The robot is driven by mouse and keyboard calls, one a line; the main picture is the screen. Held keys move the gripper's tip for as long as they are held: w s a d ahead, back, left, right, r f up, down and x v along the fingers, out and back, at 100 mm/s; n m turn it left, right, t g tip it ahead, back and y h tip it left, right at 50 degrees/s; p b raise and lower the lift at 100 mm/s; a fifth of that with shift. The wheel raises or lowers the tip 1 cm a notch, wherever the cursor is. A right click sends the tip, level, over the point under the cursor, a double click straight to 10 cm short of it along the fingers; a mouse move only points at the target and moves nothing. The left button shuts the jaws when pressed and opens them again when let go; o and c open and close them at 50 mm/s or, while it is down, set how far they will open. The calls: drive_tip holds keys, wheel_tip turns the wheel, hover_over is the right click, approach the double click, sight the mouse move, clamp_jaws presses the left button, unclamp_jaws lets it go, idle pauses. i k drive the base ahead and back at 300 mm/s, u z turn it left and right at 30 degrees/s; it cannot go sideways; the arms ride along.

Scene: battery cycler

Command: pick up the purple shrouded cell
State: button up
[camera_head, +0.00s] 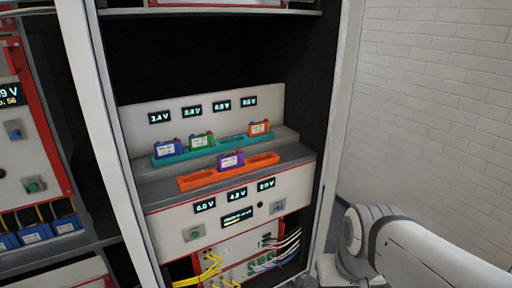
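The purple shrouded cell (230,161) stands upright in the middle slot of an orange tray (197,181), on the front ledge of the cycler in the rack. The slots to its left and right are empty. My arm (420,255) shows at the lower right, outside the rack. My gripper is not in view, so its state is hidden.
Behind, a teal tray (231,139) holds a blue cell (168,148), a green cell (201,141) and an orange cell (259,128). A rack post (335,130) stands between my arm and the shelf. Cables (210,268) hang below. A brick wall (440,110) is at right.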

sight(226, 162)
drive_tip(key=z, duration=0.1)
drive_tip(key=i, duration=1.35)
drive_tip(key=u, duration=0.55)
drive_tip(key=k, duration=0.65)
drive_tip(key=u, duration=0.2)
drive_tip(key=i, duration=0.7)
drive_tip(key=z, duration=0.1)
